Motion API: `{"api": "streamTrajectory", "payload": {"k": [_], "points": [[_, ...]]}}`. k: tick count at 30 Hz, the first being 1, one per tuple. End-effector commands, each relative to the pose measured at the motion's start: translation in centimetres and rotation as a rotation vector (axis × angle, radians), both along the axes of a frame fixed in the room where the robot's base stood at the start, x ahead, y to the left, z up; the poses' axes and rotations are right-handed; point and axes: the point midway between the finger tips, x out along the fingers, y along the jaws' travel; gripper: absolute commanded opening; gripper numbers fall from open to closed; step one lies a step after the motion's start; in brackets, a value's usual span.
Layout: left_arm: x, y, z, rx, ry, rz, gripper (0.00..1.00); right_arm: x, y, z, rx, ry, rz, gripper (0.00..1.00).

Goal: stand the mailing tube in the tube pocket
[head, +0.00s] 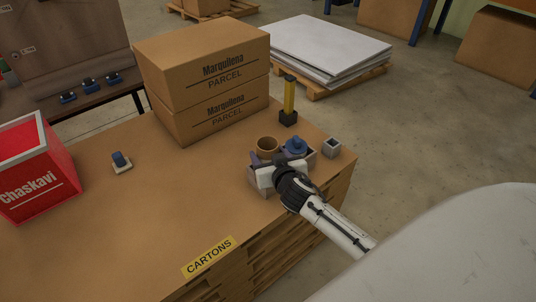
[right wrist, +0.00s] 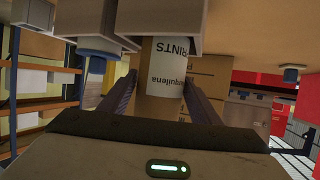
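The brown mailing tube (head: 267,145) stands about upright, its open top showing in the head view. In the right wrist view the tube (right wrist: 164,70) has a white printed label and lies between my right gripper's fingers (right wrist: 161,92), which appear closed on its sides. That view is upside down. The grey holder (head: 258,187) with the pocket is at the tube's lower end. Its pale walls (right wrist: 120,45) hide that end, so I cannot tell how deep the tube sits. My right gripper (head: 274,170) partly covers the holder. My left gripper is not in view.
A blue item (head: 295,145) stands right of the tube. A small grey box (head: 331,147) and a yellow-and-black tool (head: 289,100) are close by. Stacked parcels (head: 205,80) stand behind; a red box (head: 35,168) is at left. The front middle of the table (head: 165,215) is clear.

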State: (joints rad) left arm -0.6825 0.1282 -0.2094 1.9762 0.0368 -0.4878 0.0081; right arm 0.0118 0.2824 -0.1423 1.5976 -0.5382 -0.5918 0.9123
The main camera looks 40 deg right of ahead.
Motion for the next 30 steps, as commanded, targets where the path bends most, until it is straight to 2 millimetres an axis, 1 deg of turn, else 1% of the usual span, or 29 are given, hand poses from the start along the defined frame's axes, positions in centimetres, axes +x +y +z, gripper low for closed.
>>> {"api": "streamTrajectory", "payload": {"k": [9,13,14,17,24,27,30], "points": [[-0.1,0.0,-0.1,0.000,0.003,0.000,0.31,0.0,0.0,0.1,-0.001,0.000,0.000,0.66],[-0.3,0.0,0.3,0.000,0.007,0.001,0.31,-0.1,0.0,0.7,-0.001,0.001,0.000,0.66],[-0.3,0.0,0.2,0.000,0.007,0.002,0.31,-0.5,0.2,0.6,0.001,0.002,0.000,0.66],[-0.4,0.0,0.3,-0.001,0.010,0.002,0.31,-1.9,0.7,1.2,0.002,0.002,0.001,0.66],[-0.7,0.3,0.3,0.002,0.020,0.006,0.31,-6.6,2.2,3.2,0.004,0.002,-0.001,0.66],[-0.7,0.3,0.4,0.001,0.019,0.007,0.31,-8.3,2.6,4.0,0.002,0.002,-0.003,0.66],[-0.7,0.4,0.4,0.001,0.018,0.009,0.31,-9.5,3.1,4.5,0.002,0.001,-0.001,0.66]]}}
